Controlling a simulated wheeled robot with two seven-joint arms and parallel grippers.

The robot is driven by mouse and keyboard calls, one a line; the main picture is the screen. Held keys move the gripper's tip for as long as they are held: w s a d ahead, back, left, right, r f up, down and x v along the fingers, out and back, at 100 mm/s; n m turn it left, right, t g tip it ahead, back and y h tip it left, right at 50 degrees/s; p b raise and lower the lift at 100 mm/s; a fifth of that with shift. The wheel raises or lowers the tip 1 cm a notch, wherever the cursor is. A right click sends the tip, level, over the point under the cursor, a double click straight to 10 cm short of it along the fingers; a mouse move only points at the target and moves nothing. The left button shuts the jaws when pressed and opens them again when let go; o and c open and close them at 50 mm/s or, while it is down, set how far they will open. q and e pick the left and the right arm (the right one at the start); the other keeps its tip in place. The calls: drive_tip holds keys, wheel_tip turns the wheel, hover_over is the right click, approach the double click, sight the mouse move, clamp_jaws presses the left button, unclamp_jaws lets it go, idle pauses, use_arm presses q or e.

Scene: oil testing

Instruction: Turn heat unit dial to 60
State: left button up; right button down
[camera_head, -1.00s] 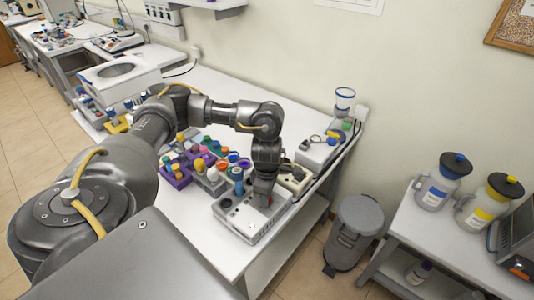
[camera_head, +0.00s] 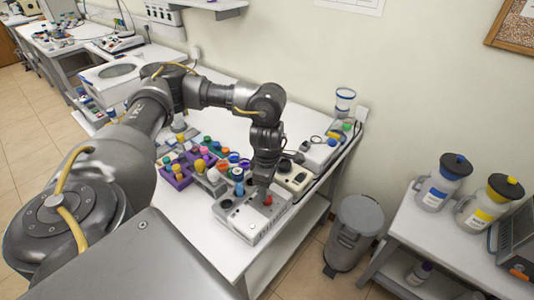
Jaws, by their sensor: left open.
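The heat unit appears to be the light grey box (camera_head: 240,220) near the front right edge of the white table, with small knobs on its top and front. A red part (camera_head: 268,200) shows on its top by my gripper; I cannot tell whether it is the dial, and no scale can be read. My left gripper (camera_head: 262,187) points down above the right part of the box, close to the red part. It is open, and whether it touches anything cannot be seen. My right gripper is out of view.
A purple rack (camera_head: 178,181) with colourful-capped tubes stands left of the box. A blue-capped bottle (camera_head: 238,180) stands close behind it. A beige device (camera_head: 294,180) lies to the right. A grey bin (camera_head: 352,232) stands on the floor past the table edge.

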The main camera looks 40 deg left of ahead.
use_arm(q)
wheel_tip(320, 180, up, 6)
drive_tip(key=shift+f, duration=0.15)
drive_tip(key=shift+s+f, duration=0.1)
drive_tip(key=shift+s, duration=0.05)
idle(0.6)
